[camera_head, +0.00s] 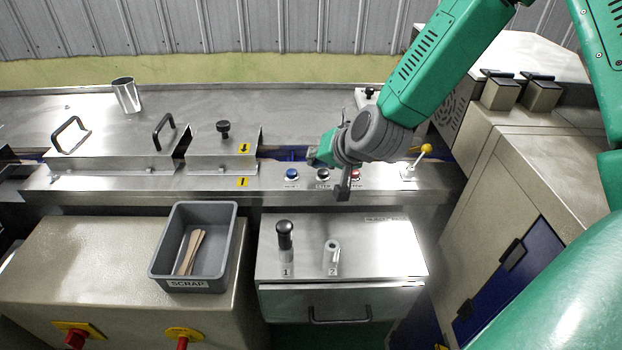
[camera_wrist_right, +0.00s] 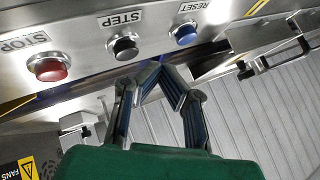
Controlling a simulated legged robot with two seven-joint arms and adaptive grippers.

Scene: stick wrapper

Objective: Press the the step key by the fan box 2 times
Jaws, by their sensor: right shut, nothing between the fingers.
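The black step key (camera_head: 323,174) sits on the steel ledge between the blue reset key (camera_head: 291,174) and the red stop key (camera_head: 355,174). In the right wrist view the step key (camera_wrist_right: 124,46) shows its black cap under the label STEP. The red stop key (camera_wrist_right: 47,68) is left of it and the blue reset key (camera_wrist_right: 184,34) right. My right gripper (camera_head: 343,192) is shut and empty, close to the keys. In the wrist view its fingertips (camera_wrist_right: 152,76) are just below and right of the step key; I cannot tell the gap. My left gripper is out of view.
A yellow-knobbed lever (camera_head: 425,149) stands right of the keys. A grey scrap bin (camera_head: 158,262) with wooden sticks is at the front left. A steel box (camera_head: 385,262) carries posts marked 1 and 2. A vented cabinet (camera_head: 520,140) stands at the right.

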